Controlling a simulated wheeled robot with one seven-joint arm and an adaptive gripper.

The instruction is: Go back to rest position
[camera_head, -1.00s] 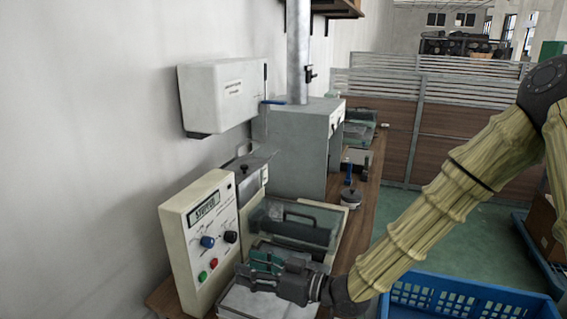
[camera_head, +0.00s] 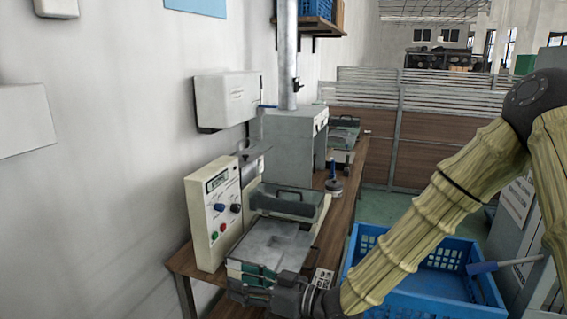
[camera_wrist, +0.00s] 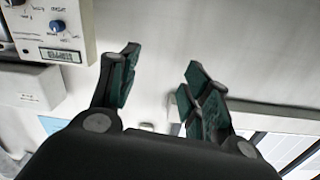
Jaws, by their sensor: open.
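My gripper (camera_head: 256,277) is in front of the near end of the wooden bench in the head view, at the lower middle. In the wrist view its two green-padded fingers (camera_wrist: 165,88) stand wide apart with nothing between them. The grey tray panel (camera_head: 268,243) lies flat on the bench just beyond the gripper in the head view. The gripper hides part of its near edge, and I cannot tell whether they touch. My arm comes in from the right, bent at the elbow.
A control box (camera_head: 213,213) with knobs stands left of the tray and also shows in the wrist view (camera_wrist: 62,32). A second tray with a handle (camera_head: 290,204) lies behind. A blue crate (camera_head: 440,262) stands right of the bench. A grey cabinet (camera_head: 290,145) is further back.

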